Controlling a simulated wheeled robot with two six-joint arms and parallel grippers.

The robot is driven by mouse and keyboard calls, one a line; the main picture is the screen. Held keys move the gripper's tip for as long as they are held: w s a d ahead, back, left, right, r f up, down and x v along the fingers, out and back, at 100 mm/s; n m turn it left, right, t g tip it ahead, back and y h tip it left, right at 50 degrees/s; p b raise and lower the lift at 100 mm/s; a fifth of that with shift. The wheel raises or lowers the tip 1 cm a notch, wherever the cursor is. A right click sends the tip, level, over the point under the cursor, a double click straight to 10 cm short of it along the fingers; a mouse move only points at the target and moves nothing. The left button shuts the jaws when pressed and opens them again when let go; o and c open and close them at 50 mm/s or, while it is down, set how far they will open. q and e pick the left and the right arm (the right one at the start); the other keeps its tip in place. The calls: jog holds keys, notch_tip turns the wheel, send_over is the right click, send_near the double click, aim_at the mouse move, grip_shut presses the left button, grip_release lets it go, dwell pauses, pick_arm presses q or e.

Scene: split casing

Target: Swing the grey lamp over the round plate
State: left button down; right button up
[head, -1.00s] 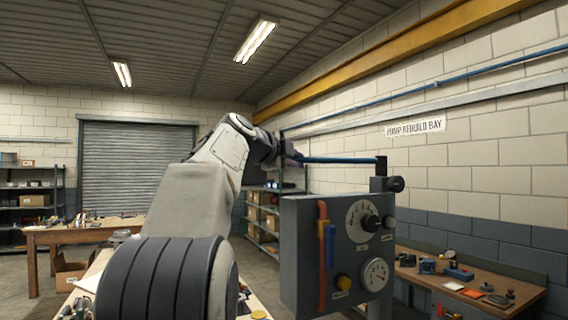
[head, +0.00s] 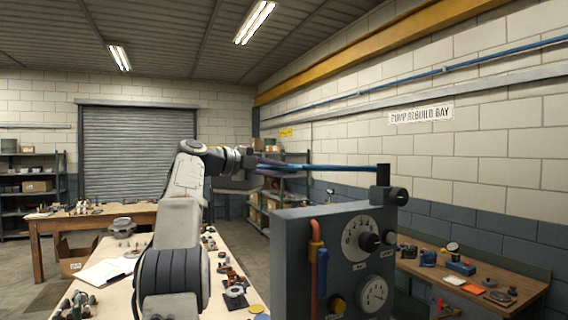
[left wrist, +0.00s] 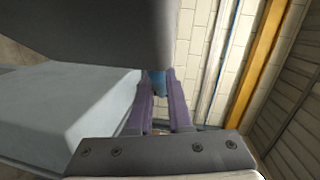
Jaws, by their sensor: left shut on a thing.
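The lamp's blue arm (head: 335,168) runs left from a dark upright post with a black knob (head: 397,196). A grey shape (head: 236,186), seemingly the lamp's head, hangs below my left wrist. My left gripper (head: 268,166) is shut on the blue arm, well left of the post. In the left wrist view, the purple fingers (left wrist: 159,84) close around a blue piece (left wrist: 157,80). A large grey body, seemingly the lamp head (left wrist: 90,32), fills the top left. I cannot pick out the round plate for sure. My right gripper is not in view.
A dark panel box (head: 290,258) with dials, a red pipe and a blue pipe stands just right of my left arm. A bench (head: 115,252) with many small parts lies below the arm. A wooden side table (head: 420,258) stands at right.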

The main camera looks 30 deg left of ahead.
pick_arm(q)
jog(key=shift+w+f, duration=0.1)
dwell(0.3)
jog(key=c, duration=0.8)
grip_release()
jog(key=shift+c, duration=0.2)
jog(key=v, duration=1)
jog(key=shift+a+b, duration=0.25)
jog(key=shift+b, duration=0.2)
